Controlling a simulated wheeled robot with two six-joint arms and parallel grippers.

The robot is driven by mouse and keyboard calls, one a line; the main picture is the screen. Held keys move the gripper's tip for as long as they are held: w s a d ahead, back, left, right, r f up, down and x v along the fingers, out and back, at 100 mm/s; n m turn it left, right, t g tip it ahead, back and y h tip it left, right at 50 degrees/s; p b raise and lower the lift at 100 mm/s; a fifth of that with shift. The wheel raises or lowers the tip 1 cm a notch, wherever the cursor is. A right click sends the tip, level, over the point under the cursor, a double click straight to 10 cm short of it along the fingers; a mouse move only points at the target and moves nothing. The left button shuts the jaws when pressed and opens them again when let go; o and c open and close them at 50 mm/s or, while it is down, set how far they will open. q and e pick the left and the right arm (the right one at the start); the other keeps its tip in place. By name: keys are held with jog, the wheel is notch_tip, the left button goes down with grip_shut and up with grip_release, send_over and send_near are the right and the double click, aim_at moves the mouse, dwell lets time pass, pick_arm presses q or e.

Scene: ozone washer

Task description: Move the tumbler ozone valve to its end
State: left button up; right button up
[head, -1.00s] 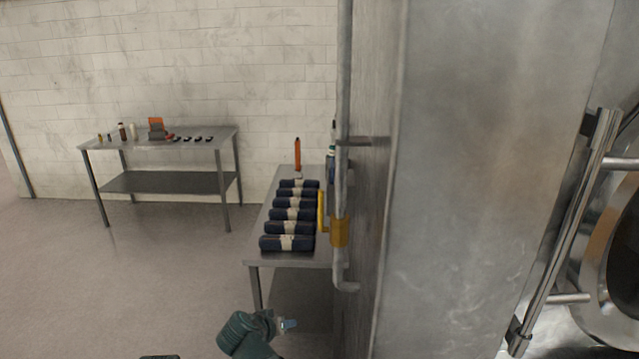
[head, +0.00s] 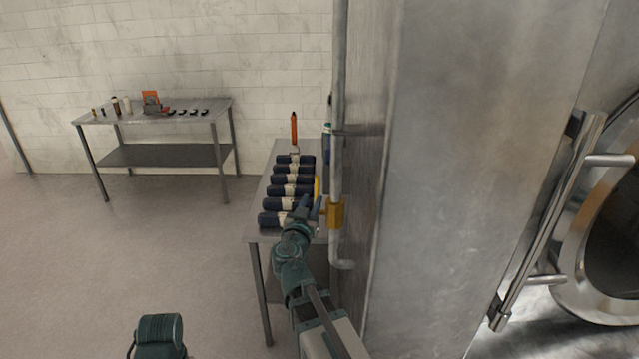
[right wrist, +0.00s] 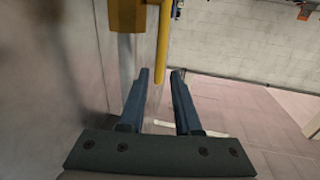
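The ozone valve has a brass-yellow body (head: 335,213) on a vertical grey pipe beside the washer's steel side. Its yellow lever (head: 317,187) stands upright, roughly parallel to the pipe. My right gripper (head: 309,207) is at the lever, just left of the valve body, and partly covers the lever's lower part. In the right wrist view, my right gripper's blue fingers (right wrist: 160,74) are apart. My left gripper is not in view.
A steel table (head: 262,232) with several dark rolled bundles stands behind my right gripper. The washer's steel wall (head: 450,180) is close on the right. A second table (head: 165,155) with small items stands by the tiled wall. The floor on the left is clear.

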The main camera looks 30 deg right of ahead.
aim_at(319, 183)
jog(key=x, duration=1)
jog(key=shift+w+d, duration=0.15)
jog(key=shift+w, duration=0.05)
grip_shut()
dwell(1.1)
